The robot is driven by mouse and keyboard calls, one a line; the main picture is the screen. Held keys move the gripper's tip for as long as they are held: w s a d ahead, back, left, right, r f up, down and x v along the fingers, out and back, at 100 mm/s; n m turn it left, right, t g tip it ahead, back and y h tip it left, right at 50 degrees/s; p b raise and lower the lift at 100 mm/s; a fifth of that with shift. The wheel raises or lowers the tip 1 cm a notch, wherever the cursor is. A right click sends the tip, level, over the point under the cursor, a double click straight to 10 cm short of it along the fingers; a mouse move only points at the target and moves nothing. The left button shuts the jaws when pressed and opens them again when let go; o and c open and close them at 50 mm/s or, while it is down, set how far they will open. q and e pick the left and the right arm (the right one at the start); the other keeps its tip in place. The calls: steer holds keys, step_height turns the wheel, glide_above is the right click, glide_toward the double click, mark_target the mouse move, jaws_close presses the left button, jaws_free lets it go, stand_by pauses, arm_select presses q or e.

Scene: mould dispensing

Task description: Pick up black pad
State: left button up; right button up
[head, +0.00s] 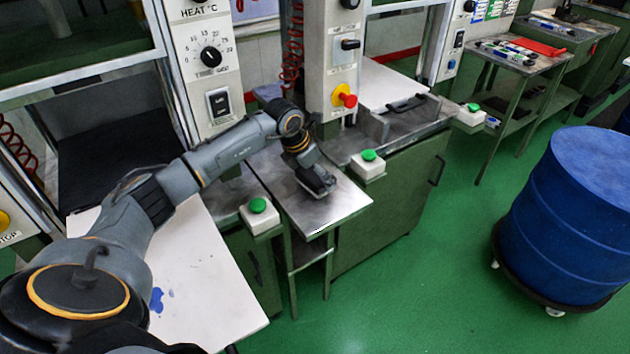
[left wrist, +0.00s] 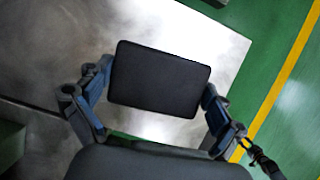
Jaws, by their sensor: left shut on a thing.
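The black pad (left wrist: 160,78) is a dark, flat rectangle with rounded corners. In the left wrist view it sits between the two fingers of my left gripper (left wrist: 155,92), which is shut on it. In the head view my left gripper (head: 318,182) points down over the small metal table (head: 345,202). The pad cannot be told apart from the gripper there. I cannot tell whether the pad touches the metal top or is just above it. My right gripper is not in view.
Green-button boxes stand on either side of the small table, one at the left (head: 259,214) and one at the right (head: 368,163). A white board (head: 200,290) lies at lower left. A blue drum (head: 575,215) stands at right. Green floor between is clear.

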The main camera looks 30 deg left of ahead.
arm_select(q)
steer(key=s+d+r+b, duration=0.2)
steer(key=s+d+r, duration=0.3)
steer(key=s+r, duration=0.6)
steer(key=shift+s+b, duration=0.3)
steer(key=shift+s, duration=0.75)
